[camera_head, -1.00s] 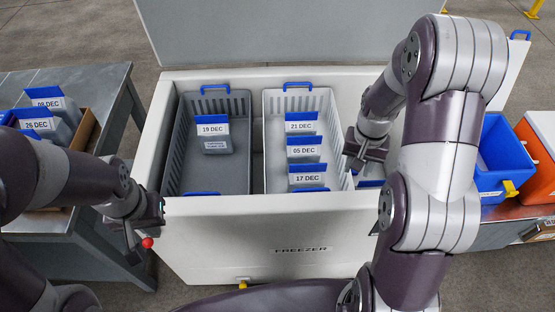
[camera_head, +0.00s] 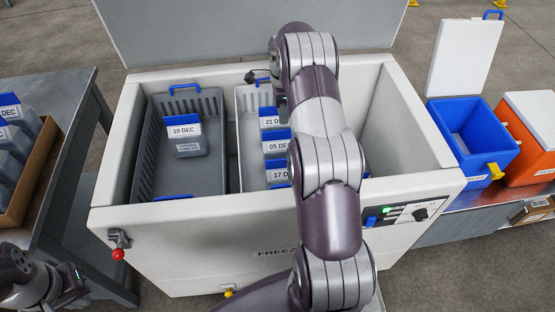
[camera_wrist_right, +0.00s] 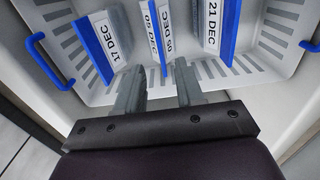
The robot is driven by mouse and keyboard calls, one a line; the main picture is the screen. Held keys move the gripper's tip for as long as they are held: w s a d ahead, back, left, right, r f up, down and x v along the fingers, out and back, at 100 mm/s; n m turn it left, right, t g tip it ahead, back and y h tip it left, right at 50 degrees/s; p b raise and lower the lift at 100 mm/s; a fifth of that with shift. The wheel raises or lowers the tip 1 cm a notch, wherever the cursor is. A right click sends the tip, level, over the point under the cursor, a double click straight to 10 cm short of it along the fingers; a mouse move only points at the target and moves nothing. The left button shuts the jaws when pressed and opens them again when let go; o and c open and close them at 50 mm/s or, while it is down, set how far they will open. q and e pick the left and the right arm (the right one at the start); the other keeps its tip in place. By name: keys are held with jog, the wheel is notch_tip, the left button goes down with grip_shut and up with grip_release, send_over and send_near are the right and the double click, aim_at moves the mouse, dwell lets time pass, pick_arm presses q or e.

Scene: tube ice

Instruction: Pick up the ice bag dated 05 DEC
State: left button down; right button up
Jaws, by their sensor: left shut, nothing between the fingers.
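The ice bag labelled 05 DEC (camera_head: 276,147) has a blue top and stands in the white basket (camera_head: 248,165) between bags labelled 21 DEC (camera_head: 270,119) and 17 DEC (camera_head: 279,177). My right arm covers part of these bags in the head view. In the right wrist view my right gripper (camera_wrist_right: 160,82) is open, its fingers apart with the blue edge of the 05 DEC bag (camera_wrist_right: 151,35) lined up between them. I cannot tell how deep the fingers are. My left gripper (camera_head: 75,284) is shut and empty at the bottom left, away from the bags.
A grey basket (camera_head: 148,165) holds a bag labelled 19 DEC (camera_head: 186,138). A blue cooler (camera_head: 478,150) and an orange cooler (camera_head: 530,140) stand right. More bags sit in a box (camera_head: 45,170) on the left table.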

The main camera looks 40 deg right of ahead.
aim_at(280, 131)
jog(key=f, duration=0.6)
jog(key=f+p, duration=0.1)
jog(key=f, duration=0.1)
jog(key=shift+w+a+f, duration=0.2)
jog(key=shift+a+f, duration=0.1)
jog(key=shift+f, duration=0.1)
grip_shut()
jog(key=shift+r, duration=0.1)
dwell(0.6)
